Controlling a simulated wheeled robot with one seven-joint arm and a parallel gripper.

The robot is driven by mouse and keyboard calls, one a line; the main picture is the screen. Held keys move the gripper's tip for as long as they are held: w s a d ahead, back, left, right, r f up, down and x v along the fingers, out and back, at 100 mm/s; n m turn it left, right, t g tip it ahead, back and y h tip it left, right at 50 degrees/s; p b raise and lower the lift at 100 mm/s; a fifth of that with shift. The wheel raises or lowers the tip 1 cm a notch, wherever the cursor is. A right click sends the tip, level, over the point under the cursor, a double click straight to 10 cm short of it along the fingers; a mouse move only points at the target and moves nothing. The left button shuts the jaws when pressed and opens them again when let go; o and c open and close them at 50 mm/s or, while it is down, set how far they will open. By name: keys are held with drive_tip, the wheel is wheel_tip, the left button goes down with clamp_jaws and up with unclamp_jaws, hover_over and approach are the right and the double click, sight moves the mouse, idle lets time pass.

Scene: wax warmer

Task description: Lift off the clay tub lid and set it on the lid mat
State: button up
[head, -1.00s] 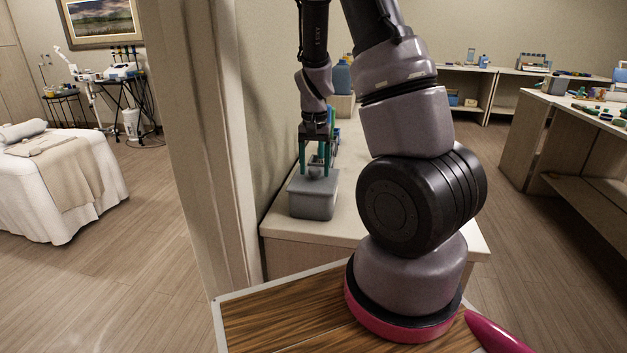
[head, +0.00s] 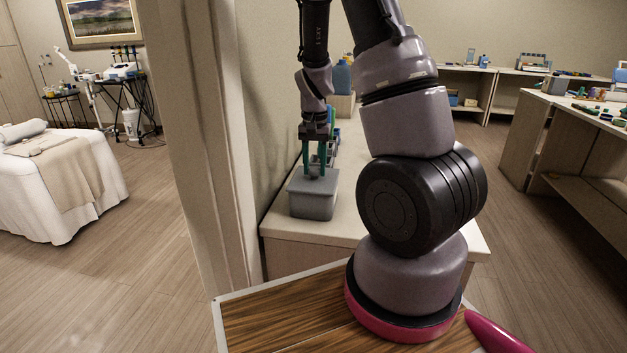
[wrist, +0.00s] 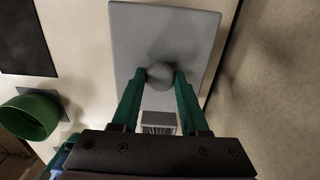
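The clay tub (head: 312,205) is a grey box near the front of the counter. Its flat grey lid (head: 322,182) sits on top with no clear gap. In the wrist view the lid (wrist: 190,30) fills the upper middle, with a round knob (wrist: 160,76) at its centre. My gripper (head: 316,173) points down over the lid. Its green fingers (wrist: 162,78) are closed in on both sides of the knob and appear to touch it. A dark flat rectangle (wrist: 24,38) lies left of the tub in the wrist view; it may be the lid mat.
A wall runs close along the counter's left side. A blue container (head: 342,78) is farther back. Light counter (head: 345,220) is bare right of the tub.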

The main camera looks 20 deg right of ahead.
sight(315, 168)
clamp_jaws()
drive_tip(key=shift+r, duration=0.4)
drive_tip(key=shift+r, duration=2)
